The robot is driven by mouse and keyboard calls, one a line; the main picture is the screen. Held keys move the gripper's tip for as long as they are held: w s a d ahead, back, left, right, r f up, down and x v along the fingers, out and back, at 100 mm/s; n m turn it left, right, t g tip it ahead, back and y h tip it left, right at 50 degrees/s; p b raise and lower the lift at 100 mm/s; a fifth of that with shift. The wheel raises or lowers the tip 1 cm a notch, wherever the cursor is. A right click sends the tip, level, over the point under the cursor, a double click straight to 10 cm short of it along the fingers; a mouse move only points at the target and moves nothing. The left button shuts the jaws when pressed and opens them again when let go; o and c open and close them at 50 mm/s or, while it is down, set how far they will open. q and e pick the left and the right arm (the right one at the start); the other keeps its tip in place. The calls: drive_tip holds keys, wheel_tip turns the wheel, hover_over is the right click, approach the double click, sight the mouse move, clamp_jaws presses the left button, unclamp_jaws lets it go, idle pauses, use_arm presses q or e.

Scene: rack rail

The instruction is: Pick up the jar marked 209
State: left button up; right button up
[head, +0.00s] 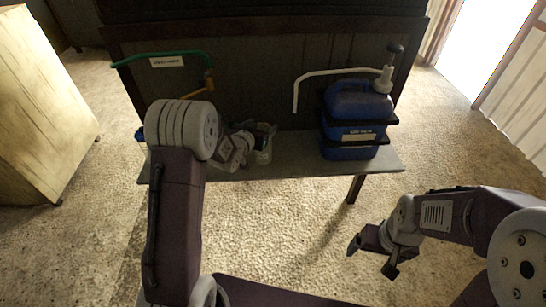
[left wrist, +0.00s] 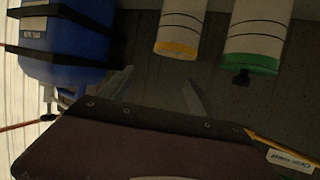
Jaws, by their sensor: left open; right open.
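In the left wrist view, which shows the scene upside down, there are two pale cylindrical jars with dark bands, one with a yellow end (left wrist: 178,28) and one with a green end (left wrist: 258,36) and a black knob. No number 209 is legible on either. In the head view a pale jar (head: 264,156) shows on the bench, partly hidden by my left gripper (head: 266,132). The left gripper is open, its fingers also showing in the left wrist view (left wrist: 158,92), with nothing seen between them. My right gripper (head: 372,258) is open and empty, in front of the bench at right.
A blue container (head: 358,105) with a white label and black straps stands at the right of the grey bench (head: 293,163). A pale pipe (head: 325,73) and a green hose (head: 165,56) run in front of the back panel (head: 250,80).

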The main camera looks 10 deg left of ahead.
use_arm(q)
wheel_tip(320, 180, down, 5)
drive_tip(key=a, duration=0.2)
drive_tip(key=b+x, duration=0.1)
drive_tip(key=x, duration=0.7)
drive_tip(key=shift+w+f+n+g, duration=0.15)
drive_tip(key=shift+f+n+g, duration=0.1)
drive_tip(key=shift+n+g, duration=0.05)
clamp_jaws()
